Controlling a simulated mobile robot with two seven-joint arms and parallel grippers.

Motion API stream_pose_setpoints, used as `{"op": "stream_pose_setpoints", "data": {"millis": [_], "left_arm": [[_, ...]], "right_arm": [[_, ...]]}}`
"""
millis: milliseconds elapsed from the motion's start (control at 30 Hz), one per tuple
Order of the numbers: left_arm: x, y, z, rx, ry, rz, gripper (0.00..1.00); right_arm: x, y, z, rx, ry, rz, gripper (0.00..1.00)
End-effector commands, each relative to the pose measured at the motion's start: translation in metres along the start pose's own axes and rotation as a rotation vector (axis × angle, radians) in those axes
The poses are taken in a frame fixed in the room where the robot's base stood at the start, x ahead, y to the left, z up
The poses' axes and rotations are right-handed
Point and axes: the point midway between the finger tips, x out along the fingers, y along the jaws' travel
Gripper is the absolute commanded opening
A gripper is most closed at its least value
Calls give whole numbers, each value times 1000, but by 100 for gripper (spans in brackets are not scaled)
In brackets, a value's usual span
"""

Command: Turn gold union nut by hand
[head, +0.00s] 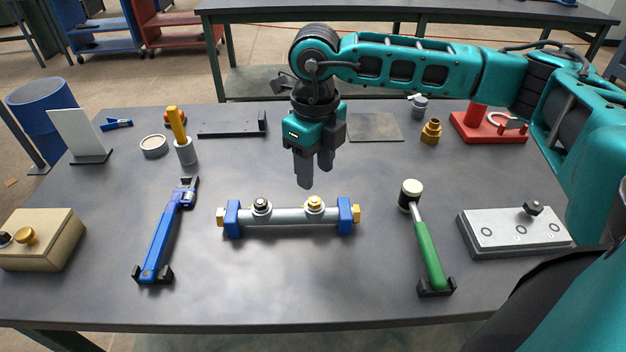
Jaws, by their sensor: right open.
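The gold union nut (314,204) sits on top of the grey tube (288,217), toward its right end. The tube lies level between two blue clamps (345,216), with gold end fittings (221,217). A second, silver fitting (261,205) sits on the tube toward the left. My right gripper (316,180) hangs fingers down above and just behind the tube, close to the gold nut in the picture. It is open and empty, apart from the nut. My left gripper is not in view.
A blue pipe wrench (165,235) lies left of the tube, and a green-handled mallet (428,245) lies right. A grey plate block (515,235) is at right, a beige box (40,240) at left. The table in front of the tube is clear.

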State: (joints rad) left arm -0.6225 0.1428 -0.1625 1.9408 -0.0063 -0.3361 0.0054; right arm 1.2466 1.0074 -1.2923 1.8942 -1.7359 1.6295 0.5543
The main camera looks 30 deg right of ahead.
Motion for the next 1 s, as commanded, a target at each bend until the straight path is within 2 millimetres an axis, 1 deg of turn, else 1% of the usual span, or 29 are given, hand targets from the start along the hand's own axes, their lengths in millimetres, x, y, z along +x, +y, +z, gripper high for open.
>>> {"op": "stream_pose_setpoints", "data": {"millis": [133, 333, 567, 633, 1000], "left_arm": [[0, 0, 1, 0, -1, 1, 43], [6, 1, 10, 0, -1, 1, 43], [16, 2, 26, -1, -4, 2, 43], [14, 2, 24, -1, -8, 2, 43], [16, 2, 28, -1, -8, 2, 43]], "right_arm": [[18, 1, -1, -2, 2, 2, 47], [44, 2, -1, -3, 2, 3, 47], [73, 2, 0, -3, -1, 3, 47], [68, 2, 0, -3, -2, 4, 47], [70, 2, 0, -4, -1, 4, 47]]}}
